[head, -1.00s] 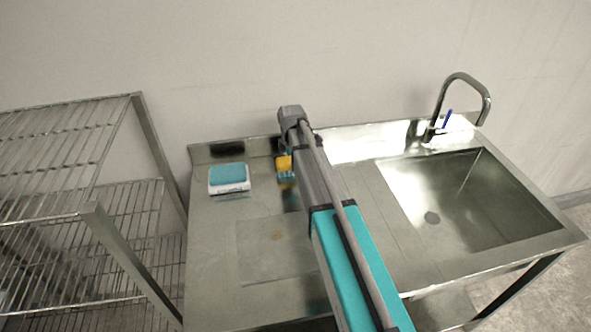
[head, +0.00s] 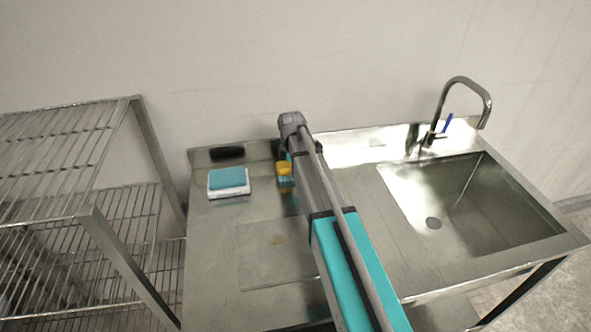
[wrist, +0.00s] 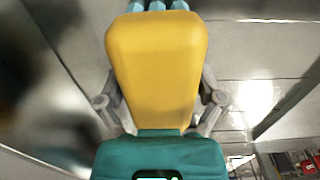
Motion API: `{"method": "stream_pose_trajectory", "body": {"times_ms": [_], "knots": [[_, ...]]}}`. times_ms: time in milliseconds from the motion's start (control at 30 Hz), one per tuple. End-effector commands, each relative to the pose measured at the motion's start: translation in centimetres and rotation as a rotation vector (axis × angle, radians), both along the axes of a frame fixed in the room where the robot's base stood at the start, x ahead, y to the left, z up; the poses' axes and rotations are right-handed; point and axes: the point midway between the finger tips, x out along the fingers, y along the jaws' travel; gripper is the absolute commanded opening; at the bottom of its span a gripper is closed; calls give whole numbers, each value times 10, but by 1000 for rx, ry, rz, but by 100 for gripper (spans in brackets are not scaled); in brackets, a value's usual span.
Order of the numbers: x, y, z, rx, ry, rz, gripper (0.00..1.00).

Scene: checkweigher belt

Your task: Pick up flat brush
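The flat brush (wrist: 156,65) is a yellow, tapered block with pale blue tufts at its far end. It fills the middle of the wrist view, between the grey finger links of my gripper (wrist: 158,100). The links run close along both its sides, and the fingertips are hidden behind it. I cannot tell if they press on it. In the head view the small yellow brush (head: 284,169), with blue below it, shows just left of my arm near the back of the steel table.
A white scale with a blue top (head: 229,180) stands left of the brush, with a black object (head: 227,152) behind it. A sink (head: 470,205) and tap (head: 460,82) are at right. A wire rack (head: 125,215) stands at left. The table front is mostly clear.

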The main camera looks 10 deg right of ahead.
Motion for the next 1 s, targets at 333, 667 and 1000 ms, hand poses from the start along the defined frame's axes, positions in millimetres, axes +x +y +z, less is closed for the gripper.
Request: {"method": "stream_pose_trajectory", "body": {"times_ms": [333, 667, 1000], "knots": [[0, 0, 0, 0, 0, 0, 21], [0, 0, 3, 0, 0, -1, 21], [0, -1, 23, 0, 0, -1, 21]]}}
